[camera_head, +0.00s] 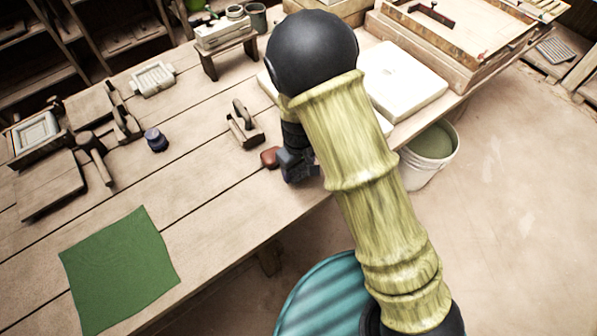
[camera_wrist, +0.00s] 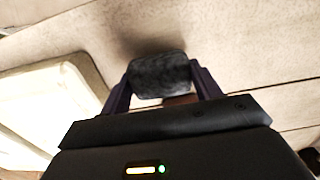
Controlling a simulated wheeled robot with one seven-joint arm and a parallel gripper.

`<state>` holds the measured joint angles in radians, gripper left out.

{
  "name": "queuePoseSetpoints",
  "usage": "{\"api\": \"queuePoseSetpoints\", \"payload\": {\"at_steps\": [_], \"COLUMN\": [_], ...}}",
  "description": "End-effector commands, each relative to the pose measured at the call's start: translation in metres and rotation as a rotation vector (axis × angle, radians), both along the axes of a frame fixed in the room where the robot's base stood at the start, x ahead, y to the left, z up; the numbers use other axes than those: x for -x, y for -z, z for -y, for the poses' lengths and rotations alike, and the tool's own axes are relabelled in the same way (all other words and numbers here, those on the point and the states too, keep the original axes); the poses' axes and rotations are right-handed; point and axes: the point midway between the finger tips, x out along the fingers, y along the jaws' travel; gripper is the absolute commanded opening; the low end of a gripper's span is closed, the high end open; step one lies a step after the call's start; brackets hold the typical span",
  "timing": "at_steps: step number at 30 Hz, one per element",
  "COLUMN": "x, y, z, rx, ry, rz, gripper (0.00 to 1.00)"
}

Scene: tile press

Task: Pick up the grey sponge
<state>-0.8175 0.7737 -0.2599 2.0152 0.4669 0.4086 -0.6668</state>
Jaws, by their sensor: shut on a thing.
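The grey sponge (camera_wrist: 158,72) is a dark, rounded block between the two fingers of my gripper (camera_wrist: 160,82) in the wrist view. Both fingers touch its sides, so the gripper is shut on it. A soft shadow falls on the pale wooden table just beyond it. I cannot tell how far it is above the table, if at all. In the head view my gripper (camera_head: 296,168) is near the table's front edge, partly hidden behind my arm, with only a little grey showing there.
A reddish-brown block (camera_head: 270,157) lies close beside my gripper. A wooden float (camera_head: 243,124) stands behind it. White slabs (camera_head: 402,80) lie to the right, and a bucket (camera_head: 429,155) stands beyond the table edge. A green cloth (camera_head: 119,268) lies at the left front.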

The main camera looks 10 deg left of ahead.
Motion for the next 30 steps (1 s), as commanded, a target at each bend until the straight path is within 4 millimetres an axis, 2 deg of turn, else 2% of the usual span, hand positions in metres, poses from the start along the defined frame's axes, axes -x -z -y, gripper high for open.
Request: {"api": "queuePoseSetpoints", "payload": {"at_steps": [1, 6, 11, 28, 29, 30], "x": [0.000, 0.000, 0.000, 0.000, 0.000, 0.000], "y": [-0.013, -0.046, -0.065, -0.068, -0.068, -0.068], "z": [-0.001, -0.001, 0.000, 0.000, 0.000, 0.000], "rx": [-0.004, -0.003, -0.002, 0.000, 0.000, 0.000], "ry": [0.000, 0.000, 0.001, 0.001, 0.001, 0.001], "rz": [0.003, 0.003, 0.001, -0.001, -0.001, -0.001], "gripper": [0.38, 0.38, 0.38, 0.38, 0.57, 0.49]}}
